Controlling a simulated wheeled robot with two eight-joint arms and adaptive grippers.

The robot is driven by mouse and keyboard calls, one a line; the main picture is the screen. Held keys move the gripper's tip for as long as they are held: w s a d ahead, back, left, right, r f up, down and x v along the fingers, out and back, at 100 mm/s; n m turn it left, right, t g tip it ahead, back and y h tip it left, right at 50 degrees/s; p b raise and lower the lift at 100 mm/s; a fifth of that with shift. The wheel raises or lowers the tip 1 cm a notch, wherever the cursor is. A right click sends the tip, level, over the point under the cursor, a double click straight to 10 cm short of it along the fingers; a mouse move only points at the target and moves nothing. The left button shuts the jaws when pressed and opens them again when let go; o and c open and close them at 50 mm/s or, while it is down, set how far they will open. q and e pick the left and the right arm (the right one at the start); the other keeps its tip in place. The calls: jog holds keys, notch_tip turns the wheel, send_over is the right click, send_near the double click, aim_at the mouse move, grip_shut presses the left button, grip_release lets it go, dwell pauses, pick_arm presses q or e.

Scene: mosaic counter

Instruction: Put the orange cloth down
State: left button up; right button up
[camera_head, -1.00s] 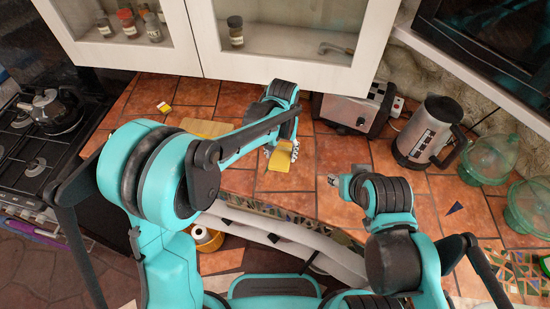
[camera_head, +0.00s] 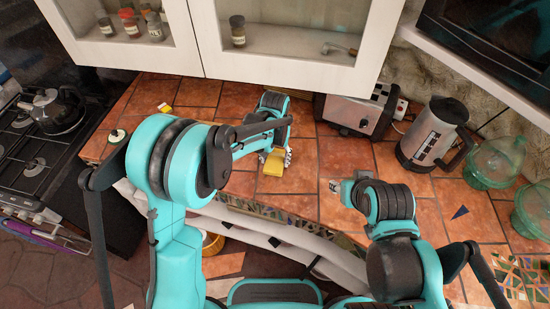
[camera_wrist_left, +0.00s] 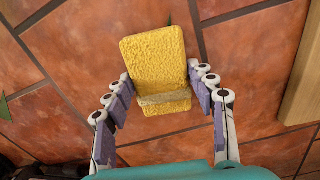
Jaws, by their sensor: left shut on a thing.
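A yellow, rough-textured, sponge-like block (camera_head: 273,170) with a beige band (camera_wrist_left: 164,97) across it is between the fingers of my left gripper (camera_head: 275,161). In the left wrist view the block (camera_wrist_left: 158,58) lies between the two finger sets (camera_wrist_left: 160,84), which press its sides. It is over the terracotta tiles of the counter; I cannot tell whether it touches them. I see no orange cloth apart from this yellow piece. My right gripper (camera_head: 334,186) is over the counter to the right, small and partly hidden by its wrist, its jaws unclear.
A toaster (camera_head: 358,113) and a steel kettle (camera_head: 428,135) stand behind to the right, with green glass domes (camera_head: 493,163) beyond. A pale wooden edge (camera_wrist_left: 302,85) shows in the left wrist view. Tiles around the block are clear. Cabinets (camera_head: 290,68) overhang the back.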

aim_at(275, 160)
pick_arm(q)
jog(key=o, duration=1.3)
jog(key=shift+f, duration=0.1)
jog(key=shift+r+p, duration=0.35)
notch_tip(275, 160, up, 11)
jog(key=p, duration=0.3)
jog(key=s+a+r+n+t, duration=0.1)
jog(key=s+a+r+t, duration=0.2)
jog(key=s+a+r, duration=0.5)
jog(key=s+a+t, duration=0.1)
jog(key=s+a, duration=0.2)
jog(key=s+a+f+t, duration=0.1)
jog(key=s+a, duration=0.2)
jog(key=s, duration=0.1)
jog(key=s+a+n+t, duration=0.1)
jog(key=s+a+t, duration=0.1)
jog(key=s+a, duration=0.1)
jog(key=shift+s+a+f, duration=0.25)
jog(key=shift+a+f, duration=0.1)
jog(key=shift+a, duration=0.05)
jog(key=shift+b, duration=0.3)
